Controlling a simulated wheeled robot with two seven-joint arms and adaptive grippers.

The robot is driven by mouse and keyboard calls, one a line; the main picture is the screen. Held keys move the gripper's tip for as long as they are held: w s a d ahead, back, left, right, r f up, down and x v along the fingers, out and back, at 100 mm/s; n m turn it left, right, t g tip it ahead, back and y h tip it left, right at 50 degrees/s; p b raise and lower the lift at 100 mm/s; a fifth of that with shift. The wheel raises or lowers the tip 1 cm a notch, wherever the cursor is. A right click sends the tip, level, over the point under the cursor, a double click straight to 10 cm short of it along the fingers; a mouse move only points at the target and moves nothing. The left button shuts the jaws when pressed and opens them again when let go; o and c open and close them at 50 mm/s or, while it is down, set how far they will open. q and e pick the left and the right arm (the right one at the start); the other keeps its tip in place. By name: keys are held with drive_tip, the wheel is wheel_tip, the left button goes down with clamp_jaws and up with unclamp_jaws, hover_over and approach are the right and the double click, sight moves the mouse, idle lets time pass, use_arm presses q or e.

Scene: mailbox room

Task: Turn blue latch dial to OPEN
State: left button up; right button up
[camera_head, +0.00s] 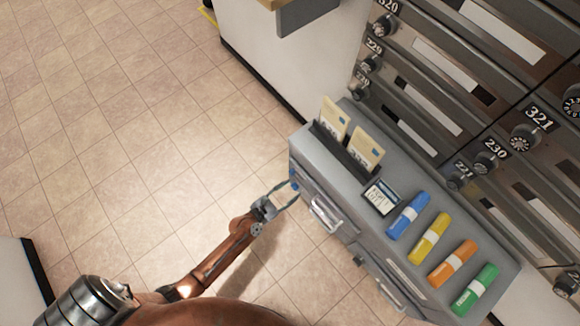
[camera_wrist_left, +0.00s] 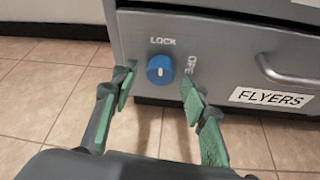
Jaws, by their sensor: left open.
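The blue latch dial (camera_wrist_left: 160,69) sits on the grey cabinet's front face (camera_wrist_left: 215,45), with LOCK printed above it and OPEN printed sideways to its right. A small white mark shows on the dial; it looks roughly upright, toward LOCK. In the head view a bit of the blue dial (camera_head: 294,182) shows at the cabinet's left corner. My left gripper (camera_wrist_left: 158,82) is open, its green-padded fingers left and right of the dial, with gaps visible in the picture. In the head view my left gripper (camera_head: 286,192) reaches the cabinet's front. My right gripper is not in view.
A drawer handle (camera_wrist_left: 290,70) and a FLYERS label (camera_wrist_left: 270,97) are right of the dial. Blue (camera_head: 408,215), yellow (camera_head: 430,238), orange (camera_head: 453,263) and green (camera_head: 475,289) rolls lie on the cabinet top, near envelopes (camera_head: 366,150). Mailboxes (camera_head: 450,90) stand behind. Tiled floor (camera_head: 120,130) is clear.

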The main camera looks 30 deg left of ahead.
use_arm(q)
drive_tip(key=shift+c, duration=0.3)
clamp_jaws()
idle(0.3)
drive_tip(key=m, duration=0.1)
drive_tip(key=m+y, duration=0.1)
drive_tip(key=m, duration=0.1)
drive_tip(key=shift+d+f+t+y, duration=0.1)
drive_tip(key=shift+d+t+y, duration=0.1)
drive_tip(key=shift+t+y, duration=0.15)
drive_tip(key=m+t+y, duration=0.1)
drive_tip(key=m, duration=0.1)
drive_tip(key=m+t, duration=0.1)
drive_tip(key=m, duration=0.1)
drive_tip(key=shift+d+f+y, duration=0.1)
drive_tip(key=shift+y, duration=0.25)
drive_tip(key=m, duration=0.2)
drive_tip(key=m+t, duration=0.1)
drive_tip(key=shift+f+m+t+y, duration=0.1)
drive_tip(key=shift+m+t+y, duration=0.15)
drive_tip(key=shift+m+y, duration=0.15)
drive_tip(key=shift+s+m+t, duration=0.1)
drive_tip(key=shift+m+t, duration=0.6)
drive_tip(key=shift+m, duration=1)
